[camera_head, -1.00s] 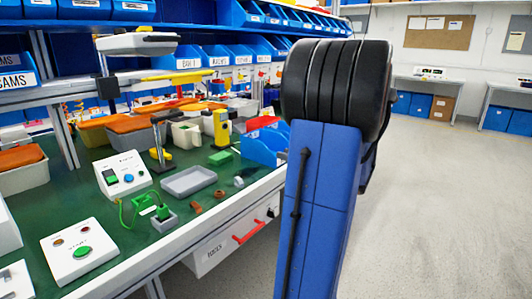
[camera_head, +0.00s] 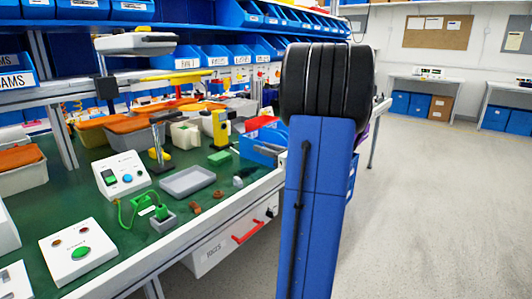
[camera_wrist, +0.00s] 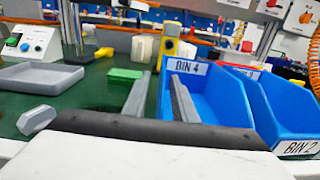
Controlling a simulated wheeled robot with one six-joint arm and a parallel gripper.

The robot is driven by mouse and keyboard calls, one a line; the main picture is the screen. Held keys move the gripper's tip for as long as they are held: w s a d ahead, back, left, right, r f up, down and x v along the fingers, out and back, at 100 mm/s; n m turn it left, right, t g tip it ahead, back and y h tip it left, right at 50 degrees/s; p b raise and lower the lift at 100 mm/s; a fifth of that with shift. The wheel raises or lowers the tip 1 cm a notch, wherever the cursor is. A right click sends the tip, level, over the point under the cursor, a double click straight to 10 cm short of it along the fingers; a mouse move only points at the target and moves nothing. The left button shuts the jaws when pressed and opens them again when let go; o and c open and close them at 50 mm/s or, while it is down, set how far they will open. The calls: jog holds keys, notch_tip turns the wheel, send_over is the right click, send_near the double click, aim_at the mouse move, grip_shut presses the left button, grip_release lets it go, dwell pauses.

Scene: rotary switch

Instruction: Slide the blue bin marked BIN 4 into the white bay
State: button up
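The blue bin marked BIN 4 (camera_wrist: 215,98) stands on the green bench top, its label towards the top in the wrist view. In the head view, blue bin sides (camera_head: 262,143) show at the bench's right, partly hidden by my arm; I cannot tell which bin is which there. My gripper (camera_wrist: 162,76) has two grey fingers spread apart, one left of BIN 4's left wall and one over its inside. The wall lies between them; contact is not clear. My gripper is hidden in the head view. I cannot make out the white bay for certain.
A second blue bin marked BIN 2 (camera_wrist: 290,115) stands close at the right of BIN 4. A grey tray (camera_wrist: 40,77), a green block (camera_wrist: 125,74) and a yellow device (camera_wrist: 170,42) are at the left and behind. The floor at the right (camera_head: 440,210) is clear.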

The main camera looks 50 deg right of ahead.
aim_at(256, 162)
jog(key=shift+w+d+f, duration=0.1)
jog(key=shift+w+f, duration=0.05)
jog(key=shift+w, duration=1.05)
jog(key=shift+w+f, duration=0.1)
jog(key=shift+w, duration=1.05)
grip_shut()
notch_tip(256, 162, up, 10)
jog(key=shift+s, duration=0.15)
